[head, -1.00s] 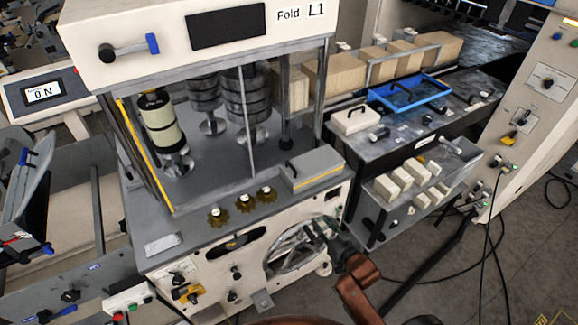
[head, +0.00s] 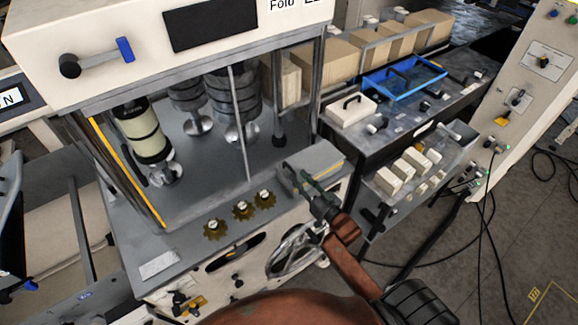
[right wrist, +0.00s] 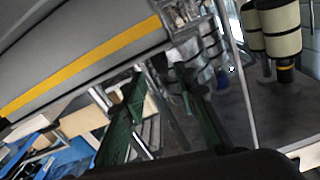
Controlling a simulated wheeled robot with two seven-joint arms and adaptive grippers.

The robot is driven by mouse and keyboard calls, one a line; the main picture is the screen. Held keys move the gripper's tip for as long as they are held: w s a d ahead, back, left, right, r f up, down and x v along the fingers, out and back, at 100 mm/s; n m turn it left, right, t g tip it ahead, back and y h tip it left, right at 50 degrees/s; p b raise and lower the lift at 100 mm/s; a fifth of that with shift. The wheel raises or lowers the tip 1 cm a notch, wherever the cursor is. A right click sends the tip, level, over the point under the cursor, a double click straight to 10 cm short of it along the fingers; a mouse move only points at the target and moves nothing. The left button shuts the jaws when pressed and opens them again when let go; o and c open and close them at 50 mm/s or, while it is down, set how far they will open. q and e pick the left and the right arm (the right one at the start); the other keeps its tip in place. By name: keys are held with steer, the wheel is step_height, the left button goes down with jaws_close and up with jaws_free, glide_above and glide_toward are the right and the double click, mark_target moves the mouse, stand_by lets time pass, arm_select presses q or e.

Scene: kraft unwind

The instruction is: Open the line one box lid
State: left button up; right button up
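The machine marked "Fold" (head: 283,5) carries a small grey box (head: 318,158) with a yellow stripe and a dark handle on its front right ledge. The box lid looks closed. My right gripper (head: 303,183) is at the front of this box, close to it in the head view; I cannot tell whether it touches. In the right wrist view the grey box with its yellow stripe (right wrist: 85,55) fills the upper left, beyond the fingers. The two green fingers of the right gripper (right wrist: 158,90) are apart with nothing clearly between them. My left gripper is not in view.
Brass star knobs (head: 242,210) sit on the ledge left of the box. A handwheel (head: 293,250) is below. To the right are a white lidded box (head: 350,110), a blue tray (head: 405,78) and a shelf of pale blocks (head: 410,168). Rollers (head: 147,130) stand inside the machine.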

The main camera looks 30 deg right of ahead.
mark_target(294, 173)
steer(key=w, duration=0.3)
steer(key=w+a, duration=0.1)
steer(key=w, duration=0.1)
steer(key=shift+w, duration=0.3)
steer(key=shift+w+p, duration=0.25)
steer(key=shift+p, duration=0.05)
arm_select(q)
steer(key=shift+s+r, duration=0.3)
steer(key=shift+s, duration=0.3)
arm_select(e)
jaws_close()
